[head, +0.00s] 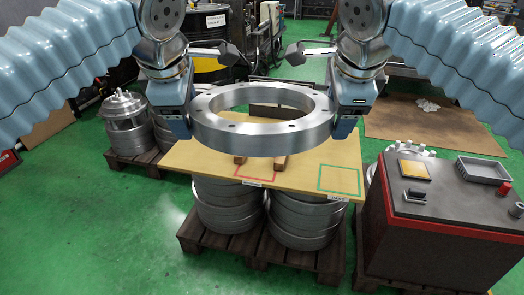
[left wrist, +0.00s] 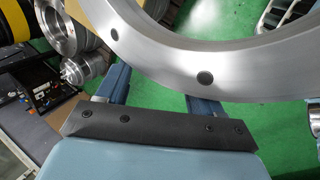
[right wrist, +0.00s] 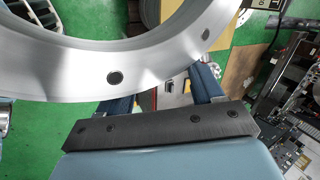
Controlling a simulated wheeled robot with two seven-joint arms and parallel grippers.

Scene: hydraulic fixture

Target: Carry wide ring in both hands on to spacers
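The wide ring (head: 262,138) is a flat silver metal ring with small dark holes in its top face. It is level in the air above a wooden board, between my two grippers. My left gripper (head: 187,125) is at its left side and my right gripper (head: 340,125) at its right side. In the left wrist view the ring (left wrist: 170,55) crosses over both spread fingers and hides their tips. The right wrist view shows the same with the ring (right wrist: 115,75). Two wooden spacers (head: 279,163) show partly on the board below the ring; the ring hides the rest.
The board (head: 300,178) has a red outlined square (head: 253,172) and a green one (head: 339,179), and lies on stacked metal rings (head: 303,215) on pallets. A metal assembly (head: 125,115) stands at left.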

